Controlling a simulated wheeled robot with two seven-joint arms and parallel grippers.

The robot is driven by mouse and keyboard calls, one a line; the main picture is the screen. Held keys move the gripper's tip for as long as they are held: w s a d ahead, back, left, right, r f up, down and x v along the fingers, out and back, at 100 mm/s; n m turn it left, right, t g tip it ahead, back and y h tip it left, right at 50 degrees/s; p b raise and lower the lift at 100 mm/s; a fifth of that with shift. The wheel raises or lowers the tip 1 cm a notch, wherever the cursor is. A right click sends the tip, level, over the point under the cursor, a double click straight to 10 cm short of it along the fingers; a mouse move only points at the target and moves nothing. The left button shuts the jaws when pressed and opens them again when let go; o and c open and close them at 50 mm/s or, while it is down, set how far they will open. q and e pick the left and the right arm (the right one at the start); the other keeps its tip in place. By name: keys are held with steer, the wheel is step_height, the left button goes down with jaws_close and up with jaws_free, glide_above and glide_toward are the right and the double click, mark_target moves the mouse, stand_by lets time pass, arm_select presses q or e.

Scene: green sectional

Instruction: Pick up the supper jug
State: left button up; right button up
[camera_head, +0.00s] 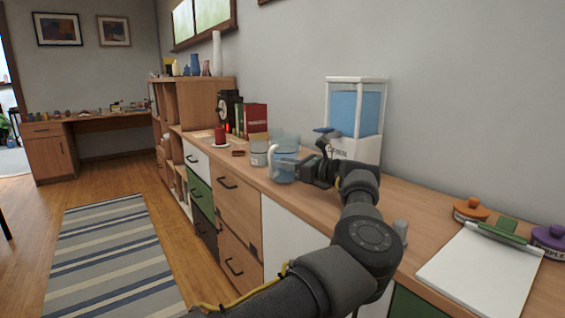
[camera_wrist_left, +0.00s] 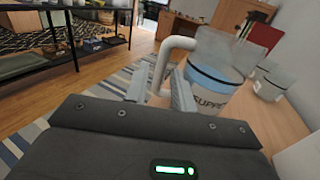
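The supper jug (camera_head: 285,172) is a clear jug with blue contents and a white handle. It stands on the wooden counter in the head view, near the front edge. In the left wrist view the jug (camera_wrist_left: 218,82) shows part of a dark "SUPPE" label, with its handle (camera_wrist_left: 161,66) towards me. My left gripper (camera_head: 303,169) is beside the jug at its handle. In the left wrist view its two fingers (camera_wrist_left: 160,92) stand apart on either side of the handle's lower part, with small gaps visible. My right gripper is out of view.
A smaller clear container (camera_head: 258,152) stands just behind the jug. A red candle (camera_head: 220,136) and books (camera_head: 255,119) are farther left. A blue-filled dispenser (camera_head: 357,115) stands behind my wrist. A clipboard (camera_head: 480,268) lies at the right. The counter's front edge is close to the jug.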

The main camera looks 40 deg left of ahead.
mark_target(273, 159)
arm_select(q)
steer(key=shift+s+a+b, duration=0.2)
steer(key=shift+a+b, duration=0.2)
steer(key=shift+a, duration=2.4)
steer(key=shift+r, duration=0.1)
steer(key=shift+c, duration=0.4)
jaws_close()
